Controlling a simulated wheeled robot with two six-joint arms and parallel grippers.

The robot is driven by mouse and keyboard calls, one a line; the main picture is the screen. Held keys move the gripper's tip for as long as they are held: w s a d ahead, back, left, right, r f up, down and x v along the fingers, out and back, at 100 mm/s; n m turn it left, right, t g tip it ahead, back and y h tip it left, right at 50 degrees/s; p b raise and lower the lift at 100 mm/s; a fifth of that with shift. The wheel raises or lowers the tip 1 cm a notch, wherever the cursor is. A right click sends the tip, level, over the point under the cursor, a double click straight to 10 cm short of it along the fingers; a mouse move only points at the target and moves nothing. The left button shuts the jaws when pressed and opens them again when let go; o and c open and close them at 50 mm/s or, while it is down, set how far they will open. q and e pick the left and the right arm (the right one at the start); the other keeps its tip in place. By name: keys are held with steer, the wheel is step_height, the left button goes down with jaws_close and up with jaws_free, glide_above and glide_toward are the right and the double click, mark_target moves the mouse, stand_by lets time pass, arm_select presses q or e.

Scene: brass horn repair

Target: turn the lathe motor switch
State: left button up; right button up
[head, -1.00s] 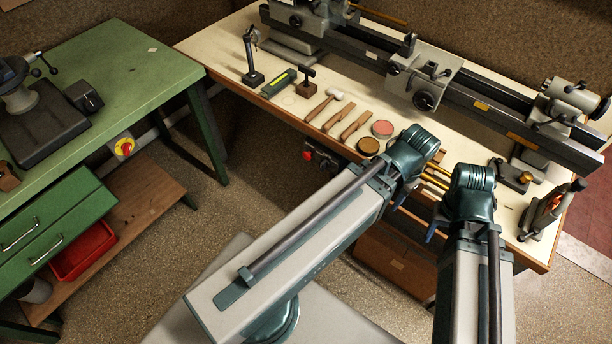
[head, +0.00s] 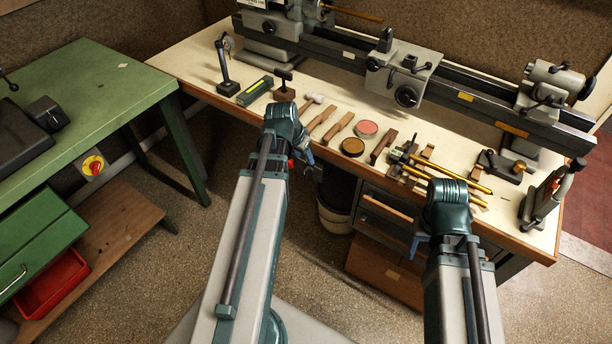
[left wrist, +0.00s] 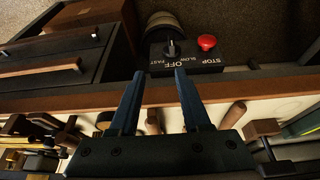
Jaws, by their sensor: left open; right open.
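The lathe motor switch is a black box (left wrist: 190,56) under the bench's front edge in the left wrist view. It has a dark rotary knob (left wrist: 172,49) beside the words FAST, OFF and SLOW, and a red stop button (left wrist: 206,42). The knob stands near OFF; its exact setting is hard to tell. My left gripper (left wrist: 160,73) is open and empty, its fingertips pointing at the box, with the knob between their lines and apart from them. In the head view, my left gripper (head: 305,158) hides most of the box. My right gripper (head: 418,243) is open in front of the drawers.
The lathe (head: 405,75) stands along the back of the bench (head: 205,88). Mallets, tins and brass rods lie near its front edge. A drawer unit (head: 385,215) and a pale bin (head: 335,215) are below. The green bench (head: 95,100) is at left, with open floor between.

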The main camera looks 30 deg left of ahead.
mark_target(306, 169)
arm_select(q)
steer(key=shift+a+f, duration=0.25)
steer(key=shift+a, duration=0.95)
steer(key=shift+f, duration=0.1)
steer(key=b+x, duration=1.3)
steer(key=shift+w+a+f, duration=0.1)
steer(key=shift+w+f, duration=0.15)
steer(key=shift+w, duration=0.05)
steer(key=shift+r, duration=0.1)
jaws_close()
